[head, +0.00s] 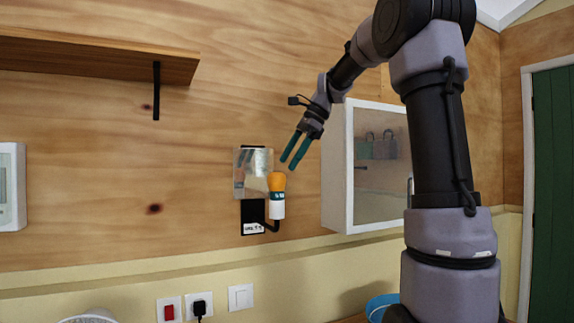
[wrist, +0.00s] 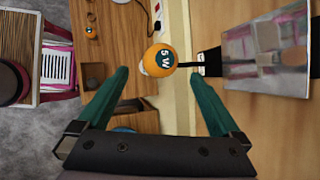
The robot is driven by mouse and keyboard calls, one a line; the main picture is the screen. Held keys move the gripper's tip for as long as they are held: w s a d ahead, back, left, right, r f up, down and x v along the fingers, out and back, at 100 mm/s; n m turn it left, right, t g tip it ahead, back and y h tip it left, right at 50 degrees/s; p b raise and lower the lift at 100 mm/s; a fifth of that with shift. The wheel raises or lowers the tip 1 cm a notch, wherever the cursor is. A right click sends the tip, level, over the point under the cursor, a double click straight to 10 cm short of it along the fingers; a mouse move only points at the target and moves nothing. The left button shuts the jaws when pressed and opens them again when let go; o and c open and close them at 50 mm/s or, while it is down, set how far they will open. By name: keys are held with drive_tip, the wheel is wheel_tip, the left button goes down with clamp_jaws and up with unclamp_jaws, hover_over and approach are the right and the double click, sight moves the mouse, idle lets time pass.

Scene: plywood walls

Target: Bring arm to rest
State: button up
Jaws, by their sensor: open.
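My gripper (head: 295,149) is open and empty, with two teal fingers pointing down and left. It is in front of the plywood wall, just above and right of an orange bulb (head: 277,181). The bulb sits upright in a white holder (head: 277,208) on a black wall bracket (head: 254,212). In the wrist view the bulb (wrist: 160,56), marked "5 W", shows beyond the gap between the open fingers (wrist: 162,88), apart from both.
A white glass-fronted cabinet (head: 368,165) hangs to the right of the gripper. A wooden shelf (head: 95,54) is at upper left. A wooden table (wrist: 125,50) lies below.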

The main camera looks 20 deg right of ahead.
idle(0.3)
drive_tip(key=s+f+n+t+h, duration=0.1)
drive_tip(key=s+f+n, duration=0.3)
drive_tip(key=s, duration=0.3)
drive_tip(key=s+d+f+n+t+h, duration=0.1)
drive_tip(key=s+f+n+t, duration=0.1)
drive_tip(key=s, duration=0.6)
drive_tip(key=s+d+f+n+t+h, duration=0.1)
drive_tip(key=s+f+n, duration=0.4)
drive_tip(key=s+n, duration=0.2)
drive_tip(key=shift+s+f+t+h, duration=0.35)
drive_tip(key=shift+s+t+h, duration=0.05)
drive_tip(key=shift+s, duration=0.3)
